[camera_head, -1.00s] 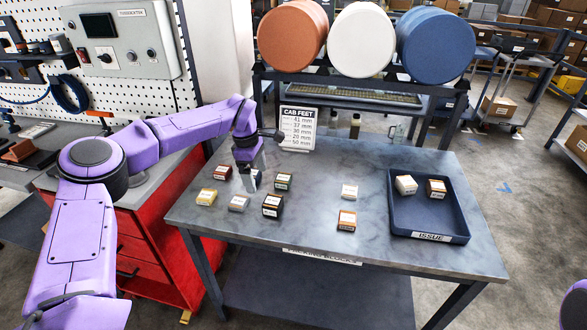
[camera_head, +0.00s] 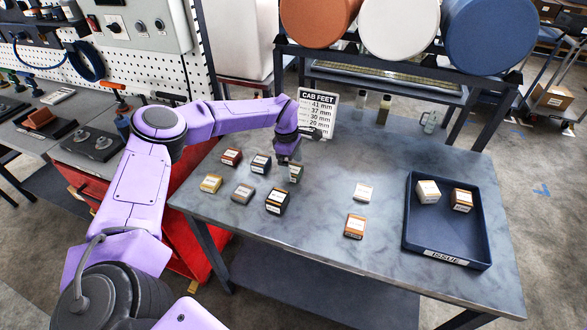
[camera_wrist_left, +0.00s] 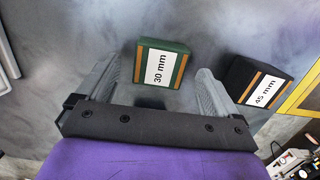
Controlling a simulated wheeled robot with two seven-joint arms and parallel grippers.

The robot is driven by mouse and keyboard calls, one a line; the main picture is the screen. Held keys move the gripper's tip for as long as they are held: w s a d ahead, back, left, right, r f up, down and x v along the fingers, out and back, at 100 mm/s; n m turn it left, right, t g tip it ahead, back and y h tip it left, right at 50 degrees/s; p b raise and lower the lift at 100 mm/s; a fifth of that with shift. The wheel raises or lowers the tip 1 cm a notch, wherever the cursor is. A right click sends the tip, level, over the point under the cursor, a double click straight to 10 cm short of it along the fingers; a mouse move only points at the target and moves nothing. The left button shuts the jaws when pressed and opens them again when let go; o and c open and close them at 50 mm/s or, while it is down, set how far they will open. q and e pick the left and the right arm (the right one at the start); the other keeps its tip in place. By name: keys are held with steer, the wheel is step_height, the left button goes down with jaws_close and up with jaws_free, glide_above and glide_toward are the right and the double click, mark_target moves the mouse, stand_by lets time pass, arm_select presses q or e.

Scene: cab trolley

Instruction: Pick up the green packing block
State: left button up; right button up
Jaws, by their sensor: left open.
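The green packing block (camera_head: 295,174) stands on the grey table, partly hidden by my left gripper in the head view. In the left wrist view the green block (camera_wrist_left: 161,63) has a white label reading 30 mm between tan strips. My left gripper (camera_head: 288,160) is over it, pointing down. In the wrist view its fingers (camera_wrist_left: 158,75) are apart and empty, with the green block between and slightly beyond their tips. I cannot tell the exact height above it. My right gripper is not in view.
A black 45 mm block (camera_wrist_left: 258,82) stands close to the right finger; it also shows in the head view (camera_head: 277,201). Other blocks, dark red (camera_head: 231,157), navy (camera_head: 261,163), grey (camera_head: 243,193) and yellow (camera_head: 211,183), stand nearby. A blue issue tray (camera_head: 448,241) holds two blocks.

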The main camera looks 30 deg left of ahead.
arm_select(q)
steer(key=shift+w+d+f, duration=0.1)
steer(key=shift+w+f, duration=0.05)
steer(key=shift+f, duration=0.4)
steer(key=shift+w+f, duration=0.1)
steer(key=shift+f, duration=0.45)
steer(key=shift+s, duration=0.25)
steer(key=c, duration=1.2)
steer(key=shift+o, duration=0.2)
